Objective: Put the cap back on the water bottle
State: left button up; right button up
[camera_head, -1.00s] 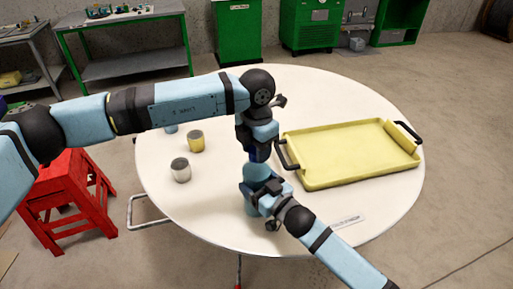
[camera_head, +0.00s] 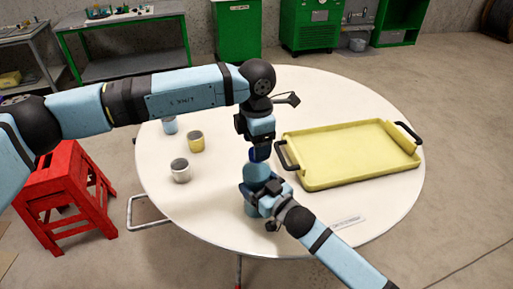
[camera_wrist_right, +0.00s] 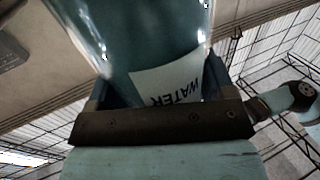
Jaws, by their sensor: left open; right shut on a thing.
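In the right wrist view the bottle (camera_wrist_right: 140,45) shows close up, with a white label reading WATER. My right gripper (camera_head: 262,193) is shut around its body. A dark blue cap (camera_head: 253,155) shows at the top of the bottle, partly hidden by my left gripper. Whether it is fully seated cannot be told. My left gripper (camera_head: 262,151) is open, pointing down, right at the bottle's top. Its fingertips are small and partly hide each other.
A yellow tray (camera_head: 350,181) with black handles lies to the right. A yellow cup (camera_head: 196,142), a grey cup (camera_head: 180,172) and a light blue cup (camera_head: 170,126) stand to the left. A red stool (camera_head: 68,190) is beside the table (camera_head: 215,215). The table's front left is clear.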

pick_arm(q)
notch_tip(320, 180, up, 2)
jog(key=shift+r, duration=0.2)
jog(key=shift+c, duration=0.3)
jog(key=shift+r, duration=0.1)
jog(key=shift+c, duration=0.2)
notch_tip(320, 180, up, 3)
jog(key=n, duration=0.4)
jog(key=shift+r, duration=0.15)
